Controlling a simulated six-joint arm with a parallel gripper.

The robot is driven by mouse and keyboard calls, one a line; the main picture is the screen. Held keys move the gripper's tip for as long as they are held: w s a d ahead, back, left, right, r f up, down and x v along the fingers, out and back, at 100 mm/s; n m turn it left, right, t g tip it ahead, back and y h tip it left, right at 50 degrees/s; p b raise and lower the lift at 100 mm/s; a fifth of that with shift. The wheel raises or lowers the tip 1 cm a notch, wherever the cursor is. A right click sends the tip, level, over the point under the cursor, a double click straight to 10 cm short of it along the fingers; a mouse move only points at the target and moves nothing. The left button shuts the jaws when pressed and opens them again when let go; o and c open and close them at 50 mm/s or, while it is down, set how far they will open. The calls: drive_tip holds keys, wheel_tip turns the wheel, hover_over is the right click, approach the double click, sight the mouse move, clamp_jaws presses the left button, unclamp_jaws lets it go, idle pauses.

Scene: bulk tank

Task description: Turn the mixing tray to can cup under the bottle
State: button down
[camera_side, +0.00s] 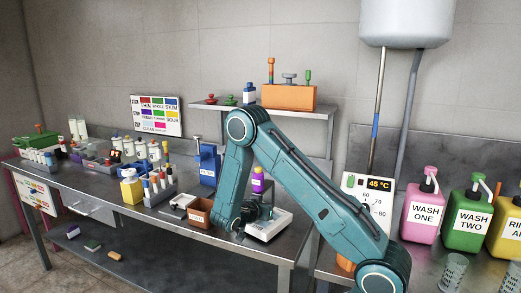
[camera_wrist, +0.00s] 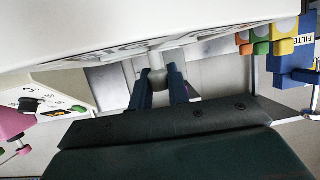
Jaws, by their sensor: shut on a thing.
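My gripper (camera_wrist: 159,82) is shut on a short pale grey peg (camera_wrist: 156,61), one dark blue finger on each side of it. The peg stands at the edge of a large white body that fills the top of the wrist view. In the side view my gripper (camera_side: 265,212) is low over a white unit (camera_side: 268,226) on the bench, partly hidden by my arm. A purple bottle with a yellow band (camera_side: 258,181) stands just above and behind it. I cannot make out the mixing tray's cups or which one is under the bottle.
A brown bin (camera_side: 200,215) sits left of the white unit, with a blue filter box (camera_side: 208,165) behind. Racks and small bottles (camera_side: 155,180) crowd the bench's left. The temperature display (camera_side: 379,184) and pink wash bottle (camera_side: 422,212) stand to the right.

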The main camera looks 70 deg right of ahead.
drive_tip(key=m+g, duration=0.3)
drive_tip(key=g, duration=0.1)
drive_tip(key=shift+m, duration=0.3)
drive_tip(key=shift+m+g+y, duration=1)
drive_tip(key=shift+m+g, duration=0.8)
drive_tip(key=shift+g, duration=0.3)
drive_tip(key=c, duration=1.3)
unclamp_jaws()
drive_tip(key=shift+c, duration=0.2)
drive_tip(key=shift+n+t+h, duration=0.5)
drive_tip(key=shift+n+t, duration=0.8)
drive_tip(key=shift+t, duration=0.15)
drive_tip(key=shift+n+t+h, duration=0.5)
drive_tip(key=shift+n+t, duration=0.8)
drive_tip(key=shift+t, duration=0.15)
drive_tip(key=shift+n+t+y, duration=0.3)
drive_tip(key=shift+n+t, duration=2)
drive_tip(key=shift+t, duration=0.3)
